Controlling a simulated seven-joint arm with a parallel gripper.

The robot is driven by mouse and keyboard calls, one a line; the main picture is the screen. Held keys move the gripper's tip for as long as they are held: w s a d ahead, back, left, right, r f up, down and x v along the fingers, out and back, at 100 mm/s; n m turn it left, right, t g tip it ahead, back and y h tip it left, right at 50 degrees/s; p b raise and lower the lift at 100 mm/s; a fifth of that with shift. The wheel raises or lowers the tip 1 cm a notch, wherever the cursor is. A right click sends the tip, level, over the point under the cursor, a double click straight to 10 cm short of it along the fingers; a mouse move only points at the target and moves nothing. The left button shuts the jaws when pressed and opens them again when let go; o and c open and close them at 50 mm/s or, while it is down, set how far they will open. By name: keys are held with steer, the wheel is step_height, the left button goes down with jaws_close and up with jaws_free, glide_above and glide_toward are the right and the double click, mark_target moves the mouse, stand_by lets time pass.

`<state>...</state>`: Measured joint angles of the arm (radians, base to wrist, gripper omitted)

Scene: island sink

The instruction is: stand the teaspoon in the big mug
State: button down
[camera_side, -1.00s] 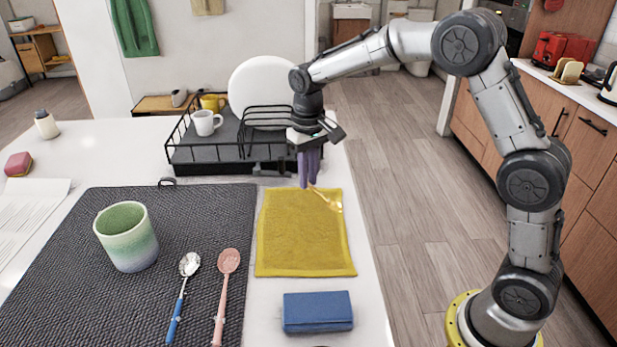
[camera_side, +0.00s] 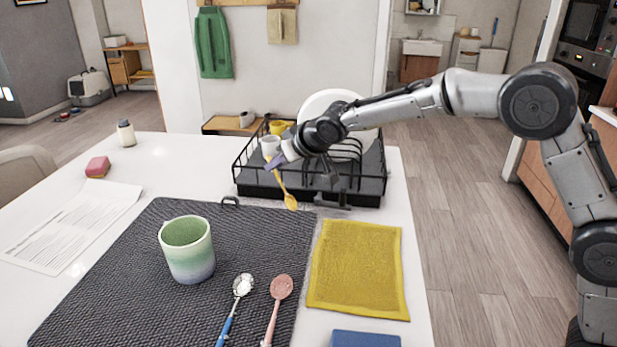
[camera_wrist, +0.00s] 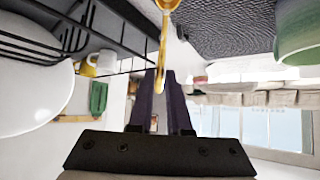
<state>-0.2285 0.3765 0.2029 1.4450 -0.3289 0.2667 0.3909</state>
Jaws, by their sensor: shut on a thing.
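My gripper (camera_side: 275,162) is shut on a gold spoon (camera_side: 284,188), tilted toward the left in front of the dish rack. The spoon hangs below the fingers, bowl down and slightly tilted, apart from the mug. In the wrist view my purple fingers (camera_wrist: 163,88) pinch its handle, and the gold spoon (camera_wrist: 165,35) runs to the top edge. The big green-to-blue mug (camera_side: 188,250) stands upright on the dark mat, left of and nearer than the spoon; part of it shows in the wrist view (camera_wrist: 298,32). A blue-handled spoon (camera_side: 236,303) and a pink spoon (camera_side: 277,305) lie on the mat.
The black dish rack (camera_side: 365,190) holds a white plate (camera_side: 322,103), a white cup (camera_side: 270,146) and a yellow cup (camera_side: 277,127). A yellow cloth (camera_side: 358,268) and blue item (camera_side: 365,339) lie right of the dark mat (camera_side: 110,265). The mat is clear behind the mug.

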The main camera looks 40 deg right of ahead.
steer(key=s+a+r+n+t+y, duration=0.15)
steer(key=a+r+n+y, duration=0.4)
steer(key=a, duration=0.55)
steer(key=s+a+r+n+t+y, duration=0.1)
steer(key=s+a+r+n+y, duration=0.15)
steer(key=a+r+y, duration=0.5)
step_height(320, 180, down, 14)
steer(key=a+h, duration=0.1)
steer(key=a, duration=0.1)
steer(key=shift+a+r, duration=0.2)
steer(key=shift+a, duration=0.2)
stand_by(0.7)
steer(key=shift+s, duration=0.1)
steer(key=c, duration=0.8)
jaws_free()
steer(key=v, duration=1.4)
steer(key=shift+s+a+r, duration=0.1)
steer(key=shift+a, duration=0.1)
